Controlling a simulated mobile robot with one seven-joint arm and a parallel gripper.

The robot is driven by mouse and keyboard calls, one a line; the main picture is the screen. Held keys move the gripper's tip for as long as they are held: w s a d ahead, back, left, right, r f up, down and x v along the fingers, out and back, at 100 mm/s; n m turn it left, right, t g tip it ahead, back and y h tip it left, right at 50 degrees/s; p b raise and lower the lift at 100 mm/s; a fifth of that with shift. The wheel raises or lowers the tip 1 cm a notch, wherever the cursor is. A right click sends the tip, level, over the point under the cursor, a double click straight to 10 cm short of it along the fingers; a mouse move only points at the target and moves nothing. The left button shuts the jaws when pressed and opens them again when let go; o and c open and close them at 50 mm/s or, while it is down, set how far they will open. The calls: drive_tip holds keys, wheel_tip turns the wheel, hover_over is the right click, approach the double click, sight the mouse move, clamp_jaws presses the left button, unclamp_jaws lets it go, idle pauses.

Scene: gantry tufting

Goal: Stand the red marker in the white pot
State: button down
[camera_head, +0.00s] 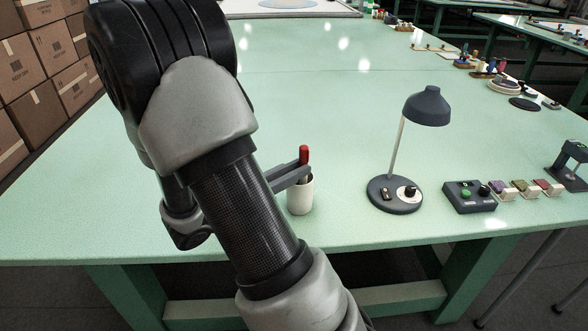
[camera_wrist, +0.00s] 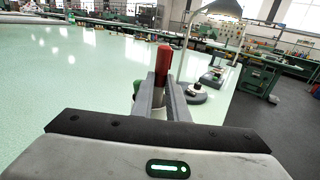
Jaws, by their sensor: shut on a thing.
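The red marker (camera_head: 304,154) is upright, its red end on top and its lower part at the mouth of the white pot (camera_head: 300,197). My gripper (camera_head: 304,171) is shut on the marker just above the pot's rim. In the wrist view the red marker (camera_wrist: 163,59) stands between the two grey fingers (camera_wrist: 162,92). A pale piece behind the fingers there may be the marker's body or the pot. The marker's lower end is hidden, so I cannot tell whether it touches the pot's bottom.
A dark desk lamp (camera_head: 393,192) stands right of the pot. Further right are a button box (camera_head: 470,196) and small coloured blocks (camera_head: 523,189). A green object (camera_wrist: 137,86) shows beside the fingers in the wrist view. The green table (camera_head: 310,110) is clear behind the pot.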

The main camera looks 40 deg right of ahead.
drive_tip(key=c, duration=1.6)
unclamp_jaws()
drive_tip(key=shift+c, duration=0.2)
drive_tip(key=shift+a, duration=0.1)
drive_tip(key=s+a+p, duration=0.1)
drive_tip(key=a+p, duration=0.1)
drive_tip(key=a, duration=1.5)
drive_tip(key=shift+r+p, duration=0.15)
drive_tip(key=shift+p, duration=0.15)
drive_tip(key=shift+s+a, duration=0.1)
drive_tip(key=shift+a, duration=0.05)
